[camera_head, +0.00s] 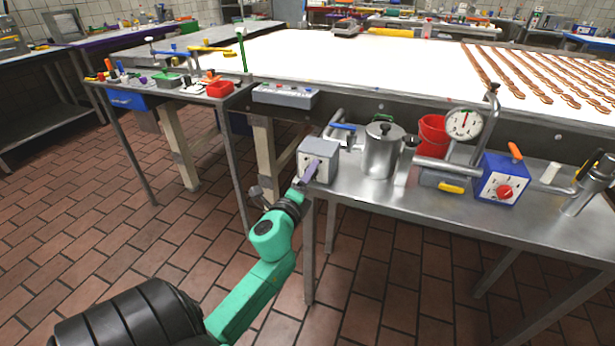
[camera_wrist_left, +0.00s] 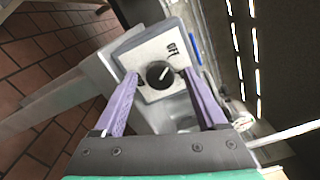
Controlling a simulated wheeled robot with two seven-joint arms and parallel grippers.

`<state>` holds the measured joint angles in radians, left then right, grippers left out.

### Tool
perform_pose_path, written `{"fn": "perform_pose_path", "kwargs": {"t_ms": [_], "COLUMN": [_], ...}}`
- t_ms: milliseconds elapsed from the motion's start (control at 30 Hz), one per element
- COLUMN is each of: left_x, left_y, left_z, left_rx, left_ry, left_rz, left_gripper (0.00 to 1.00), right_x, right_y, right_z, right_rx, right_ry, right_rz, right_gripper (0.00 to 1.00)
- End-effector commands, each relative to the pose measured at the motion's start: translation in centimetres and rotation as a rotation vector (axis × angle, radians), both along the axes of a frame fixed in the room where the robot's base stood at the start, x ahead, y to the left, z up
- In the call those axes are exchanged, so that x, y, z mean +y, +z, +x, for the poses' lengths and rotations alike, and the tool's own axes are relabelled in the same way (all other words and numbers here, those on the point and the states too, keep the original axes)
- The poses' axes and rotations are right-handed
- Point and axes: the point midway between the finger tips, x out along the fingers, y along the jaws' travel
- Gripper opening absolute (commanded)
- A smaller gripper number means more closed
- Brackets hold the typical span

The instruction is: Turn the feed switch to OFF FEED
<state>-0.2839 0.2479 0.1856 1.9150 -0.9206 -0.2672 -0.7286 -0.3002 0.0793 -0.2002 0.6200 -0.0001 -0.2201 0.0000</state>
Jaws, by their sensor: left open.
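The feed switch is a grey box (camera_head: 318,158) at the left front corner of the steel side table. In the left wrist view its pale face plate (camera_wrist_left: 150,52) carries a round black knob (camera_wrist_left: 160,74) with a white pointer mark slanting to the upper right. Dark lettering that looks like OFF stands above and right of the knob; other lettering is hidden by the fingers. My left gripper (camera_head: 309,172) is at the box's front, its purple fingers open on either side of the knob. I cannot tell if they touch it. My right gripper is not in view.
A metal pot (camera_head: 383,155), red bucket (camera_head: 432,134), dial gauge (camera_head: 464,124) and blue box with a red knob (camera_head: 503,178) stand on the steel table (camera_head: 420,205) to the right. A grey control box (camera_head: 285,95) sits behind. The tiled floor in front is clear.

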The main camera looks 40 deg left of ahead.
Motion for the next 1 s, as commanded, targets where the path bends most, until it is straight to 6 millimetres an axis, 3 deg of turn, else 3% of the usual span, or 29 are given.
{"fn": "perform_pose_path", "kwargs": {"t_ms": [133, 233, 500, 633, 800, 1000], "left_x": [-0.3, -0.8, -3.3, -4.3, -4.7, -4.8], "left_y": [-0.1, -0.3, -0.7, -0.7, -0.1, 0.0], "left_z": [-0.7, -2.3, -9.8, -12.5, -13.8, -13.8], "left_rx": [0.001, 0.003, 0.005, 0.003, 0.001, 0.0], "left_ry": [-0.001, 0.0, 0.003, 0.004, 0.002, 0.0], "left_rz": [-0.001, -0.001, -0.006, -0.004, -0.001, 0.001], "left_gripper": [0.74, 0.74, 0.74, 0.74, 0.74, 0.74], "right_x": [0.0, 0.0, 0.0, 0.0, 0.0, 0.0], "right_y": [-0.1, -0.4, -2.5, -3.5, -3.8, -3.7], "right_z": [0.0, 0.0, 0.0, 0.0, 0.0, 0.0], "right_rx": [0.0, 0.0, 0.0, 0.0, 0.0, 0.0], "right_ry": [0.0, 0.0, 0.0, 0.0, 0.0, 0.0], "right_rz": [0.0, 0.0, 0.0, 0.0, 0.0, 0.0], "right_gripper": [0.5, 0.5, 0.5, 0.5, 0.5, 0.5]}}
